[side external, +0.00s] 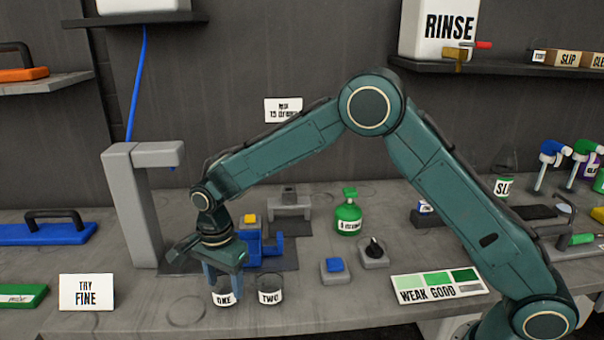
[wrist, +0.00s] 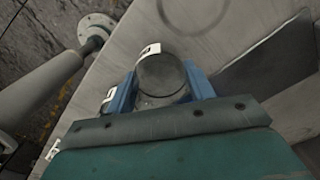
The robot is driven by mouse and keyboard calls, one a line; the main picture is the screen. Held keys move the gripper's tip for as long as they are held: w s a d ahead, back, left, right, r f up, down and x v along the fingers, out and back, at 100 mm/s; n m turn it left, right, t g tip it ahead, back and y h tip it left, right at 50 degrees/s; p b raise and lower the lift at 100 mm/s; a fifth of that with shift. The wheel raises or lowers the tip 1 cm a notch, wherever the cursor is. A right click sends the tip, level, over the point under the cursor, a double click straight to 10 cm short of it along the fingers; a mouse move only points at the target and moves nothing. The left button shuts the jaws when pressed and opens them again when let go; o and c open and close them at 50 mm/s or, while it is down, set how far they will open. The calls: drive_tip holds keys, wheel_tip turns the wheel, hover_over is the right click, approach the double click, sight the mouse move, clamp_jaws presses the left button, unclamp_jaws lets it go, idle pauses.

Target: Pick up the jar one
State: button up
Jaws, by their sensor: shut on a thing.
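The jar labelled ONE (side external: 224,298) is a clear glass jar with a white label, near the front edge of the bench. My gripper (side external: 222,280) points down over it, shut on it with a finger on either side. In the wrist view the round mouth of jar one (wrist: 162,74) lies between the blue fingers of my gripper (wrist: 160,92). I cannot tell whether the jar touches the bench. The jar labelled TWO (side external: 270,289) stands close by on the right.
A TRY FINE card (side external: 86,293) stands on the left. A blue-topped button box (side external: 334,270), a knob box (side external: 374,253) and a green bottle (side external: 348,216) stand right of the jars. A WEAK GOOD colour card (side external: 438,286) lies farther right. A grey post (side external: 135,210) rises behind.

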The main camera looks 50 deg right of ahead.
wheel_tip(320, 180, up, 20)
drive_tip(key=shift+f, duration=0.15)
idle(0.4)
idle(0.5)
drive_tip(key=w+d+r, duration=0.1)
drive_tip(key=w+d, duration=0.7)
drive_tip(key=d, duration=0.3)
drive_tip(key=shift+d+r, duration=0.2)
drive_tip(key=shift+r, duration=0.2)
drive_tip(key=shift+f, duration=0.1)
wheel_tip(320, 180, down, 16)
drive_tip(key=shift+r, duration=0.2)
